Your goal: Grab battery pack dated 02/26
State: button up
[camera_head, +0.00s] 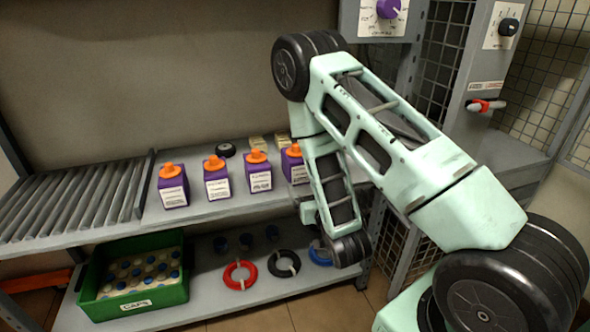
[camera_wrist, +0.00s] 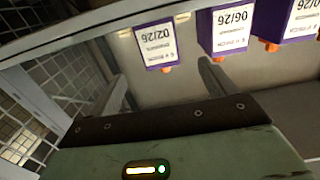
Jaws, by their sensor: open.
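The battery pack dated 02/26 (camera_wrist: 155,44) is purple with a white label and an orange cap, and looks upside down in the wrist view. In the head view, the rightmost pack (camera_head: 294,163) in the row, partly behind my arm, appears to be this one. My gripper (camera_wrist: 162,70) is open and empty, with its two fingers either side of the line to this pack and apart from it. A pack marked 06/26 (camera_wrist: 230,30) and another purple pack (camera_wrist: 286,22) are to its right there. The gripper's fingers are not clear in the head view.
Other packs (camera_head: 216,180) stand along the upper shelf (camera_head: 228,204), beside a roller rack (camera_head: 75,200). Below are a green crate (camera_head: 135,303) labelled CAPS and red (camera_head: 240,275), black (camera_head: 284,263) and blue rings. A post with a red handle (camera_head: 486,105) stands at the right.

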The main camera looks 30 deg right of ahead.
aim_at(296, 157)
jog(key=x, duration=0.4)
jog(key=r+b+x, duration=0.1)
jog(key=x, duration=0.8)
jog(key=shift+w+d+r+b, duration=0.2)
jog(key=shift+w+r+b, duration=0.1)
jog(key=shift+r+b, duration=0.05)
jog(key=shift+c, duration=0.3)
grip_shut()
